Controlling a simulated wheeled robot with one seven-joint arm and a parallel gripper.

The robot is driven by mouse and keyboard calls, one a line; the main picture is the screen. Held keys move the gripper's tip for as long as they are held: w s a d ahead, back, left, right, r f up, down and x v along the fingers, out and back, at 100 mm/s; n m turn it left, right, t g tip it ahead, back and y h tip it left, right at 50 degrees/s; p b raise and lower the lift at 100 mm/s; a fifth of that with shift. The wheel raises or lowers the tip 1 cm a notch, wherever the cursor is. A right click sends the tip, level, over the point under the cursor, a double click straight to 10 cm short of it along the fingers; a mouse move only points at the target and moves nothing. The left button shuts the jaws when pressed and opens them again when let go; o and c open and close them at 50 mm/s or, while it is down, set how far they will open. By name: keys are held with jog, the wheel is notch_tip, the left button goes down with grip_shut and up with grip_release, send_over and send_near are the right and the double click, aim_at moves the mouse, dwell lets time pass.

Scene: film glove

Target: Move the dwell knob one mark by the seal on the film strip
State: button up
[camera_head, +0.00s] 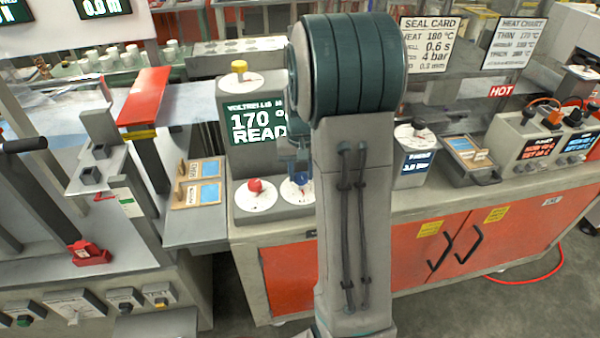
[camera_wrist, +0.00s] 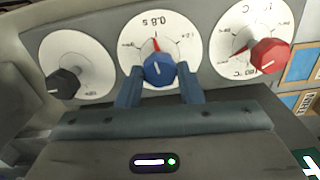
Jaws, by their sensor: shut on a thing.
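The dwell knob is the blue knob (camera_wrist: 158,69) on a white dial (camera_wrist: 178,28) marked "0.8 s", which reads upside down in the wrist view. A red pointer shows on that dial just beyond the knob. My gripper (camera_wrist: 160,88) has one finger on each side of the blue knob and is shut on it. In the head view my gripper (camera_head: 302,178) is over the dial, partly hidden by my arm. Two small framed pieces with blue panels (camera_head: 187,193) lie left of the control box; I cannot make out a seal on them.
A red knob (camera_wrist: 269,56) and a black knob (camera_wrist: 63,83) flank the blue one. The control box display (camera_head: 255,128) reads 170 and "READ", cut off by my arm. A seal card (camera_head: 430,45) lists 180 °C, 0.6 s and 4 bar. A "HOT" sign (camera_head: 502,91) hangs right.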

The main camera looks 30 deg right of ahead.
jog(key=shift+m, duration=0.7)
jog(key=o, duration=1)
jog(key=shift+c, duration=0.2)
jog(key=shift+r, duration=0.1)
notch_tip(320, 180, up, 14)
